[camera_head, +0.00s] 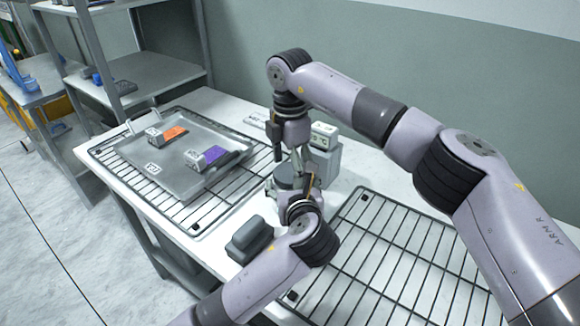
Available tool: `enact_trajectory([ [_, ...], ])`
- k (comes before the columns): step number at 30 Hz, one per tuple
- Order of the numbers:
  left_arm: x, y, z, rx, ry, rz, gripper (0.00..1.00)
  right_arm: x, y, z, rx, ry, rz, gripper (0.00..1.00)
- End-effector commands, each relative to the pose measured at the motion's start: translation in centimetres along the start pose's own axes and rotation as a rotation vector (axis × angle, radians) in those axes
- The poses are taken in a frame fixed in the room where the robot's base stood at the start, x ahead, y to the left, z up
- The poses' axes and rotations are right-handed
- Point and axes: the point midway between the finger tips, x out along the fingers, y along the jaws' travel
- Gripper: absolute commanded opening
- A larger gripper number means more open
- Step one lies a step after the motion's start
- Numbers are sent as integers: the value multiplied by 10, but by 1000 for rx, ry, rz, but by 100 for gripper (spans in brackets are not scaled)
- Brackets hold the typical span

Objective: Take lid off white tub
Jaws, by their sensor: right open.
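My right gripper (298,160) hangs pointing down from the right arm over the middle of the table, and is open. My left arm comes in from the lower left; its wrist is close below the right gripper, and its fingers cannot be made out. I cannot clearly make out a white tub or its lid; the two arms cover much of that spot. A grey box (327,165) stands just right of the right gripper, with a small pale labelled item (323,136) at its top.
A grey tray (150,180) with an orange-and-white block (166,134) and a purple-and-white block (211,158) lies on the left wire rack (238,190). A dark grey block (249,240) sits near the front edge. The right wire rack (380,270) looks empty.

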Motion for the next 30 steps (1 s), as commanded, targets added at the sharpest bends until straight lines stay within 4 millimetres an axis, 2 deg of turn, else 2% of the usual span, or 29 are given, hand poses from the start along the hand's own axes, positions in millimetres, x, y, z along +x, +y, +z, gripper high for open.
enact_trajectory([
  [8, 1, 2, 0, -2, 0, 4, 0, -1, -1, 1, 1, -2, -3, 83],
  [11, 1, 2, 0, -2, 0, 5, 0, -8, 0, 2, 2, -3, -2, 83],
  [19, 1, 2, 0, -1, 0, 6, 0, -41, 0, 1, 1, -2, -1, 83],
  [26, 1, 2, 0, 0, 0, 5, 0, -45, 0, 1, 0, -1, -2, 83],
  [27, 1, 2, 0, 0, 0, 4, 69, -45, 0, 1, 0, -1, -2, 83],
  [30, 1, 1, 0, 0, 0, 4, 76, -45, 0, 1, 0, -1, -2, 83],
])
